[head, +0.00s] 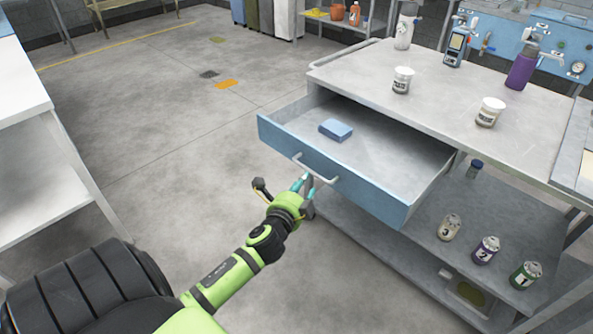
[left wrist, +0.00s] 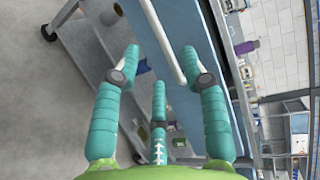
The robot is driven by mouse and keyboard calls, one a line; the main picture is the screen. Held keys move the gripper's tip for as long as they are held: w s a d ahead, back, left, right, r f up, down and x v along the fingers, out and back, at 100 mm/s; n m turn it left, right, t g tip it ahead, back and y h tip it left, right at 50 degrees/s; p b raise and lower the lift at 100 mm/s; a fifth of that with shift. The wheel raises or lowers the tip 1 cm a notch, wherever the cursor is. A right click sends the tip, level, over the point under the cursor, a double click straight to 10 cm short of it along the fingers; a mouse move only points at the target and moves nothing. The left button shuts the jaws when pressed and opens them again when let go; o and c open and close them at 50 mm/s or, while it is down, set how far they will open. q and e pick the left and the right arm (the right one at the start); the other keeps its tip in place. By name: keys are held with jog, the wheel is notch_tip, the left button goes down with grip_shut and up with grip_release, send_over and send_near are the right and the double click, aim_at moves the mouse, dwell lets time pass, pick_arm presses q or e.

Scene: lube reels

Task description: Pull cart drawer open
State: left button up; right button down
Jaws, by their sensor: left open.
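The cart (head: 455,95) has a blue-fronted drawer (head: 345,178) that stands well out from the body, with its grey inside showing. A light blue block (head: 335,130) lies in the drawer. A pale bar handle (head: 314,170) is fixed to the drawer front. My left gripper (head: 303,184) is open at the handle, with its teal fingertips just below and beside it. In the left wrist view the handle (left wrist: 163,42) runs between the spread fingers of the gripper (left wrist: 163,65); I cannot tell whether they touch it. My right gripper is not in view.
Numbered cans (head: 486,250) stand on the lower shelf. A white shelf unit (head: 35,150) is at the left. The floor between is mostly clear.

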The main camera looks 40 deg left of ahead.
pick_arm(q)
jog(key=v, duration=0.5)
dwell(0.4)
jog(key=s+d+f+n+g+h, duration=0.15)
jog(key=s+f, duration=0.25)
jog(key=f, duration=0.6)
jog(key=s+d+f+n+g+p, duration=0.1)
jog(key=s+d+f+n+g, duration=0.2)
jog(key=f, duration=0.7)
jog(key=s+d+f+n+g+h, duration=0.1)
jog(key=s+f+g, duration=0.3)
jog(key=f, duration=0.5)
jog(key=s+d+f+n+g, duration=0.1)
jog(key=s+d+f+n, duration=0.1)
jog(key=s+f, duration=0.3)
jog(key=s+d+f+n+g+h, duration=0.1)
jog(key=s+f, duration=0.4)
jog(key=s, duration=0.8)
jog(key=s+d+f+n+g+h, duration=0.1)
jog(key=s+d+f+n+g, duration=0.2)
jog(key=s, duration=0.6)
notch_tip(320, 180, down, 2)
jog(key=shift+s+d+f+n+p, duration=0.1)
jog(key=shift+s+d+n+p, duration=0.35)
jog(key=shift+d, duration=0.7)
